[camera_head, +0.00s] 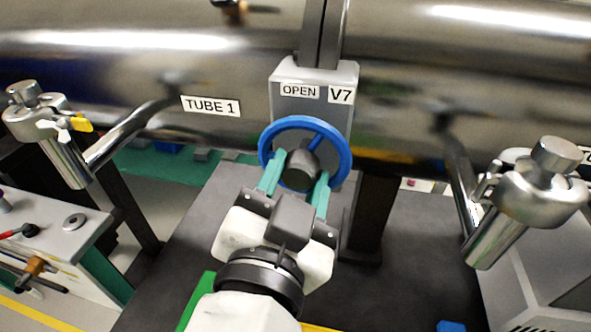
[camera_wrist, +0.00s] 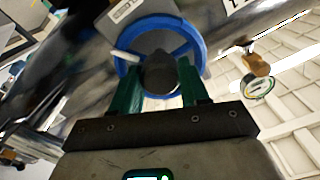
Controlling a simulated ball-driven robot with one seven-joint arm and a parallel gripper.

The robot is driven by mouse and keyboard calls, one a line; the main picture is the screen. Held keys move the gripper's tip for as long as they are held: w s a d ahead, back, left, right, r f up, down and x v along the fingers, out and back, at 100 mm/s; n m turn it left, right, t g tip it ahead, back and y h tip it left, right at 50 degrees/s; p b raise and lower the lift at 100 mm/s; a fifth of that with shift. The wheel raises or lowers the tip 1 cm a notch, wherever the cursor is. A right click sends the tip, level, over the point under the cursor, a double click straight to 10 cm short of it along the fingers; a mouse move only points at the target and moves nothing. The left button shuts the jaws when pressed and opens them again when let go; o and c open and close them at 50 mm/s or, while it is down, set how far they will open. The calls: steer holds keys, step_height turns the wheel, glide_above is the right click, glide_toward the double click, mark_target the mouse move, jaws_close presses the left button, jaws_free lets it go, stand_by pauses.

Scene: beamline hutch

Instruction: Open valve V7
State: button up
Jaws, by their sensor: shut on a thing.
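Valve V7 has a blue handwheel (camera_head: 346,150) with a dark round hub (camera_head: 304,170), on the front of a grey box (camera_head: 313,77) labelled OPEN (camera_head: 299,91) and V7 (camera_head: 340,95). My gripper (camera_head: 300,167) is at the wheel, its two green fingers on either side of the hub. It is shut on the handwheel. The wrist view also shows the blue rim (camera_wrist: 203,50) around the hub, with the fingers reaching up to it. The fingers hide part of the lower rim, and the exact contact is hard to see.
A large steel tube labelled TUBE 1 (camera_head: 211,106) runs behind the valve. Steel fittings stick out at the left (camera_head: 55,140) and right (camera_head: 530,190). A dark table (camera_head: 420,260) lies below. A bench with small tools (camera_head: 50,235) stands at lower left.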

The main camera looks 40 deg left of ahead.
steer(key=n+p, duration=0.2)
steer(key=n, duration=0.2)
steer(key=shift+n, duration=0.3)
steer(key=n+p, duration=0.2)
steer(key=n, duration=0.1)
steer(key=shift+n, duration=0.4)
steer(key=n+p, duration=0.2)
steer(key=n, duration=0.1)
steer(key=shift+n, duration=0.3)
steer(key=n+p, duration=0.2)
steer(key=n, duration=0.1)
steer(key=shift+n+p, duration=0.3)
steer(key=shift+p, duration=0.1)
steer(key=n+p, duration=0.2)
steer(key=n, duration=0.1)
steer(key=shift+n+p, duration=0.3)
steer(key=n+p, duration=0.2)
steer(key=n, duration=0.1)
steer(key=shift+n, duration=0.3)
steer(key=n, duration=0.6)
steer(key=shift+n, duration=0.4)
